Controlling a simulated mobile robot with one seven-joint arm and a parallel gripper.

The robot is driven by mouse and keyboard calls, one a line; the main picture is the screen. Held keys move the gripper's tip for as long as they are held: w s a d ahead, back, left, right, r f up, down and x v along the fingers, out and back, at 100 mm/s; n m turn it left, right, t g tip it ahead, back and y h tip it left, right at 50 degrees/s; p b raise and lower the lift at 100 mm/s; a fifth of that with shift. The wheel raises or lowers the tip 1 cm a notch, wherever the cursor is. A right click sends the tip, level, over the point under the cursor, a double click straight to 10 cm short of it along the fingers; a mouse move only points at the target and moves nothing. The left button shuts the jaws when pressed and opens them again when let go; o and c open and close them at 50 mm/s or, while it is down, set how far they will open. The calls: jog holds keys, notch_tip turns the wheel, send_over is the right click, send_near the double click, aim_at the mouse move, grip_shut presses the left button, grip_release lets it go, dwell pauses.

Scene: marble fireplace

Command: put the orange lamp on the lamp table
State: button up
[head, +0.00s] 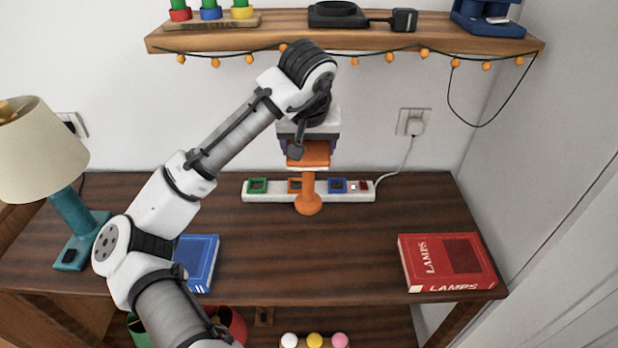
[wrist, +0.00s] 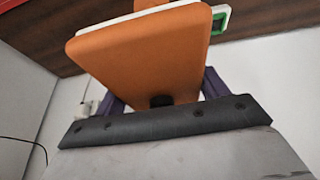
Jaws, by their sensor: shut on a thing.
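The orange lamp (head: 308,185) is upright in the head view, with a blocky head on top, a thin stem and a round foot. My gripper (head: 309,147) is above it and shut on the lamp's head. In the wrist view the orange lamp (wrist: 140,55) has a broad orange face and a pale edge, between the purple fingers of my gripper (wrist: 162,92). The lamp table (head: 330,255) is dark wood. The lamp's foot shows in front of the power strip, over the table; I cannot tell whether it touches the top.
The white power strip (head: 270,190) has coloured frames. A teal lamp (head: 72,225) with a cream shade stands left. A blue book (head: 203,262) and a red book (head: 447,262) lie on the table. A shelf (head: 210,40) with string lights hangs above. The table's front middle is clear.

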jog(key=shift+f, duration=2.7)
jog(key=shift+f, duration=0.2)
jog(key=o, duration=1.5)
jog(key=shift+o, duration=0.2)
jog(key=shift+r, duration=0.1)
jog(key=v, duration=1.2)
jog(key=shift+r+b, duration=0.15)
jog(key=shift+b, duration=0.25)
